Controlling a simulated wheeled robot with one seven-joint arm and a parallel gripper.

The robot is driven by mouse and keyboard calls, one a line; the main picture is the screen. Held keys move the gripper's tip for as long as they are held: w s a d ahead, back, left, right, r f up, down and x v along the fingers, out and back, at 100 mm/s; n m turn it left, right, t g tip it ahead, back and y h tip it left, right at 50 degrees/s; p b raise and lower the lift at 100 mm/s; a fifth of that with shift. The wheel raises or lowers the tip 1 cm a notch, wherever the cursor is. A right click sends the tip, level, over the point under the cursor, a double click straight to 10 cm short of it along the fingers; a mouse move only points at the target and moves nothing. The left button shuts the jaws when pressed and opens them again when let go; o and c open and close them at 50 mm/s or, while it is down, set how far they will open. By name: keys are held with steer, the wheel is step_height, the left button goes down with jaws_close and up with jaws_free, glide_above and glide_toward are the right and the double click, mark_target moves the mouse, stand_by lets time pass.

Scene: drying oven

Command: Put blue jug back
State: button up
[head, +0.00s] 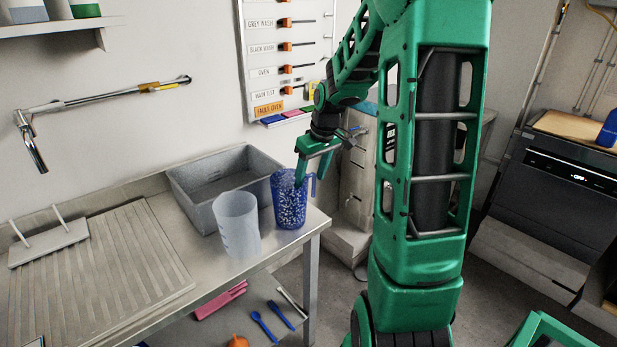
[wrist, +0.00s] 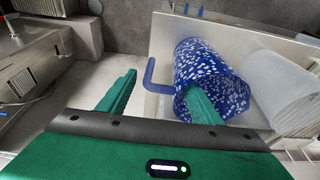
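The blue jug (head: 288,210) with white speckles stands upright on the steel counter near its right end. Its handle faces right in the head view. My gripper (head: 318,180) is at the jug's handle side. In the wrist view the jug (wrist: 208,62) is seen from above, and my gripper (wrist: 160,81) is open. One finger reaches inside the jug's mouth, and the other is outside beyond the handle. The near wall and handle lie between the fingers. I cannot tell whether either finger touches the jug.
A translucent jug (head: 237,228) stands close to the left of the blue jug. A grey basin (head: 190,207) sits behind them. The counter's right edge (head: 318,228) is close. A wall board (head: 262,62) with labels hangs behind. Blue spoons and pink gloves (head: 221,300) lie on the lower shelf.

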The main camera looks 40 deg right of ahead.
steer(key=v, duration=1.1)
steer(key=s+a+f+m+g, duration=0.1)
steer(key=s+a+f+m, duration=0.1)
steer(key=s, duration=0.7)
steer(key=s+a+f+m+g, duration=0.1)
steer(key=s+a, duration=0.3)
steer(key=s, duration=0.4)
steer(key=s+a+f+m, duration=0.3)
steer(key=s+a, duration=0.1)
steer(key=s, duration=0.5)
steer(key=shift+s+f+m+g, duration=0.3)
steer(key=shift+s+m+g, duration=0.05)
steer(key=shift+m+g, duration=0.05)
